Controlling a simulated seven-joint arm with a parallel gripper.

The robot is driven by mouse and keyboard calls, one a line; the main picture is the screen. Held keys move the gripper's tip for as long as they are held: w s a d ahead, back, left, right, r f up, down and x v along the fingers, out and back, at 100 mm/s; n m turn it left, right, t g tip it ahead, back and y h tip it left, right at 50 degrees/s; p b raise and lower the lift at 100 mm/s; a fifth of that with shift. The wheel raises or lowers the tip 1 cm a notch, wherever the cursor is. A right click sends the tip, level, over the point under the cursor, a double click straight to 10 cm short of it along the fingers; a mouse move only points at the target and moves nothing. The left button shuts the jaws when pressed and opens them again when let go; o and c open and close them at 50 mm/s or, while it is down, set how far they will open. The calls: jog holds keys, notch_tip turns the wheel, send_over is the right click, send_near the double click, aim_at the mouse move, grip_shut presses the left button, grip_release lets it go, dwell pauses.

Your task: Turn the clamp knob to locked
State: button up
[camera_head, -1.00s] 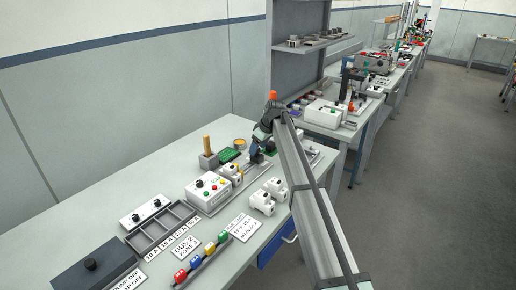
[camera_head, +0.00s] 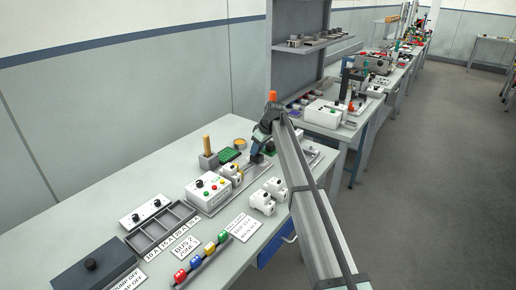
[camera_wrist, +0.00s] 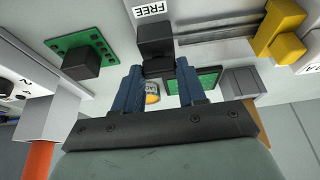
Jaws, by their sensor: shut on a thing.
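The clamp knob (camera_wrist: 156,40) is a black block in the upper middle of the wrist view, beside a white label reading FREE (camera_wrist: 152,9). My gripper (camera_wrist: 159,66) has its two blue fingers at the near, lower part of the black knob, one on each side, and is shut on it. In the head view my gripper (camera_head: 257,159) is down at the far side of the bench, behind the white breakers, and the knob is mostly hidden there. The knob's exact turn angle is hard to tell.
A green circuit board (camera_head: 230,156) and a grey block with a wooden peg (camera_head: 207,148) stand left of my gripper. A white box with coloured buttons (camera_head: 208,188) is in front. White breakers (camera_head: 262,202) sit near the bench edge. A yellow part (camera_wrist: 280,30) lies right in the wrist view.

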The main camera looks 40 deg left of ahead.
jog(key=shift+m, duration=0.3)
jog(key=m, duration=0.1)
jog(key=m+t, duration=0.1)
jog(key=m, duration=0.1)
jog(key=shift+s+m+t, duration=0.2)
jog(key=shift+m+t, duration=0.1)
jog(key=m, duration=0.2)
jog(key=m+t+h, duration=0.1)
jog(key=m, duration=0.1)
jog(key=shift+a+t, duration=0.1)
jog(key=shift+t, duration=0.2)
jog(key=m, duration=0.2)
jog(key=m+t+h, duration=0.1)
jog(key=m, duration=0.2)
jog(key=shift+s+a+h, duration=0.1)
jog(key=shift+a+h, duration=0.05)
jog(key=shift+h, duration=0.15)
jog(key=m+h, duration=0.1)
jog(key=m, duration=0.3)
jog(key=shift+a+m+h, duration=0.1)
jog(key=shift+m+h, duration=0.2)
jog(key=shift+h, duration=0.1)
jog(key=o, duration=1.1)
jog(key=shift+c, duration=0.2)
jog(key=shift+r, duration=0.1)
